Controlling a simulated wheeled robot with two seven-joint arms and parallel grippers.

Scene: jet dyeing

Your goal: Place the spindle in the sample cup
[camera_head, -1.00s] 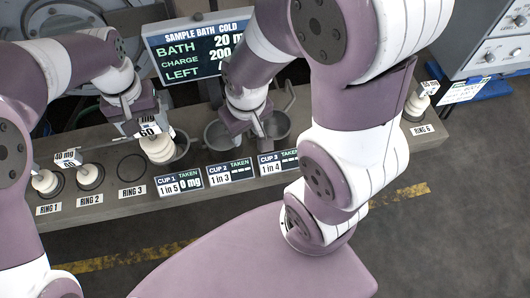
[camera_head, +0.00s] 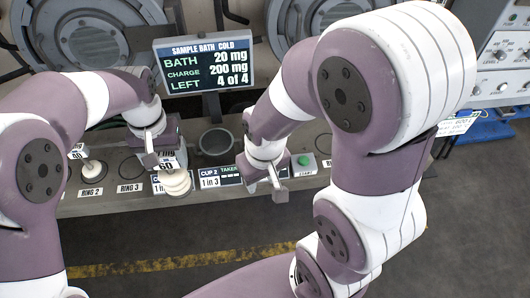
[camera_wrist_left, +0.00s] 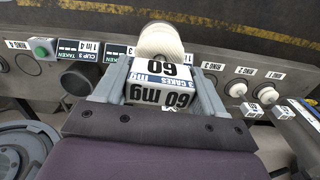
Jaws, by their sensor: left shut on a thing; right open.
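My left gripper (camera_head: 163,150) is shut on a spindle with a block marked 60 and a stack of white discs (camera_head: 175,182). The spindle hangs in front of the cup row and covers most of the cup 1 label. In the left wrist view the 60 mg block (camera_wrist_left: 160,88) is between the fingers, with the pale discs (camera_wrist_left: 160,42) beyond it. A grey sample cup (camera_head: 216,142) is open, to the right of the held spindle. A dark cup opening also shows in the left wrist view (camera_wrist_left: 75,82). My right gripper (camera_head: 268,187) is open and empty, right of the cup 2 label.
A display (camera_head: 204,61) reads bath 20 mg, charge 200 mg, left 4 of 4. A green button (camera_head: 303,160) is right of the cups. Another spindle (camera_head: 92,169) stands by the ring 2 label. Round machine doors (camera_head: 85,40) are behind. The floor in front is clear.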

